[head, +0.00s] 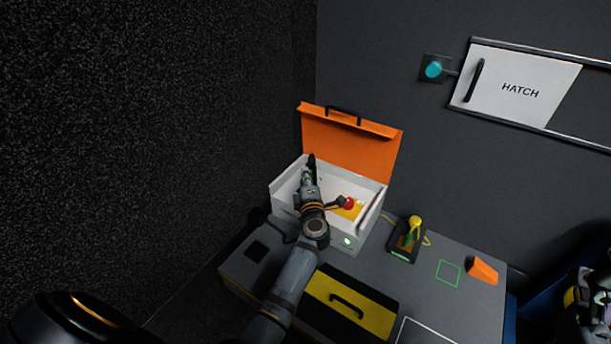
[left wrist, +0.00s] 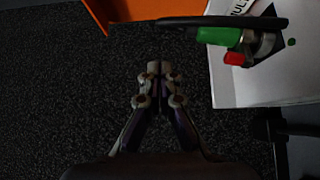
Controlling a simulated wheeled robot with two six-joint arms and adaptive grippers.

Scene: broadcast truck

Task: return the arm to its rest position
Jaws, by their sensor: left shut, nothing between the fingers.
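My left arm reaches up from the bottom of the head view to a white case with a raised orange lid (head: 350,140). My left gripper (head: 307,178) is over the left part of the open case. In the left wrist view the left gripper (left wrist: 160,70) is shut and empty, with dark speckled surface behind its tips. Grey and dark parts at the right edge of the head view look like my right arm; its fingers cannot be made out.
A green-and-red part (left wrist: 220,36) and a black bar (left wrist: 225,21) are close to the gripper's right. The bench holds a yellow-black case (head: 350,299), a stand with a yellow-topped item (head: 414,224) and an orange block (head: 483,270). A hatch (head: 520,88) is on the wall.

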